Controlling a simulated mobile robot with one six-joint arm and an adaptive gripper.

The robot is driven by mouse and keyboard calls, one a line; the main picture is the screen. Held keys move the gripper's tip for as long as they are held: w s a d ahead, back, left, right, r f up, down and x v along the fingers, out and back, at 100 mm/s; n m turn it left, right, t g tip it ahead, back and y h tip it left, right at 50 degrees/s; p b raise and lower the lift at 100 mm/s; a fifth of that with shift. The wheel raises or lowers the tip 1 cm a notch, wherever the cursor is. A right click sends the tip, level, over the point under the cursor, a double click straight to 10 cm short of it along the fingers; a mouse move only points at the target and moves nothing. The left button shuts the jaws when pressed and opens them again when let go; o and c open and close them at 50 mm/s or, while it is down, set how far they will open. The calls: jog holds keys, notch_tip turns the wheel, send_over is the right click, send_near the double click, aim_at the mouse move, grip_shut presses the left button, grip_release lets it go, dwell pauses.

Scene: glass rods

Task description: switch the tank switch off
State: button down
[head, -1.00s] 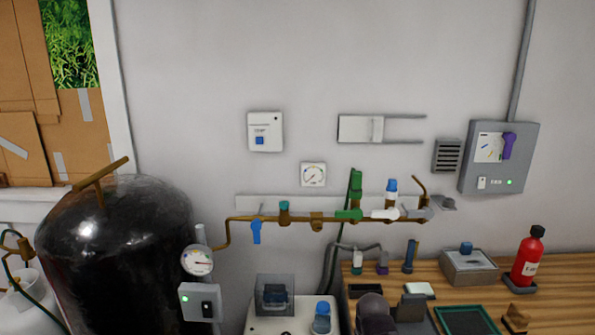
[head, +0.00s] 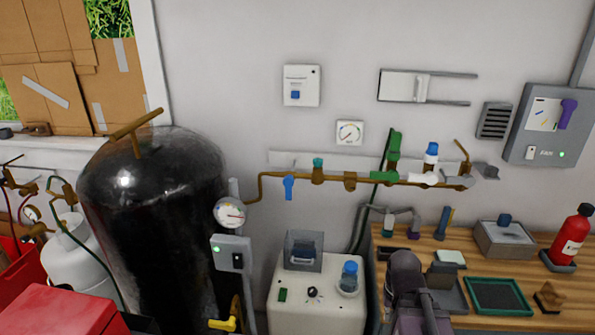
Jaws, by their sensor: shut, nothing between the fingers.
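The tank switch (head: 237,261) is a small black rocker on a grey box (head: 231,247) fixed in front of the large black tank (head: 150,205). A green light (head: 216,249) glows at the left of that box. A round white gauge (head: 230,213) sits just above the box. The rocker is too small to tell its tilt.
A brown pipe (head: 333,178) with coloured valves runs along the wall to the right. A white cabinet (head: 315,312) stands right of the tank. A wooden bench (head: 450,244) holds several items. A red box (head: 65,312) and white cylinder (head: 75,262) are left.

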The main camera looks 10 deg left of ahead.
jog(key=t+b, duration=1.2)
jog(key=t, duration=0.4)
send_near(239, 266)
jog(key=s, duration=0.6)
jog(key=shift+s+a+r, duration=0.1)
jog(key=shift+s+r, duration=0.05)
jog(key=shift+r, duration=0.4)
jog(key=w, duration=0.4)
jog(key=w+f+b, duration=0.1)
jog(key=w, duration=0.4)
jog(key=w+f+b, duration=0.1)
jog(key=w, duration=0.4)
jog(key=shift+f, duration=0.15)
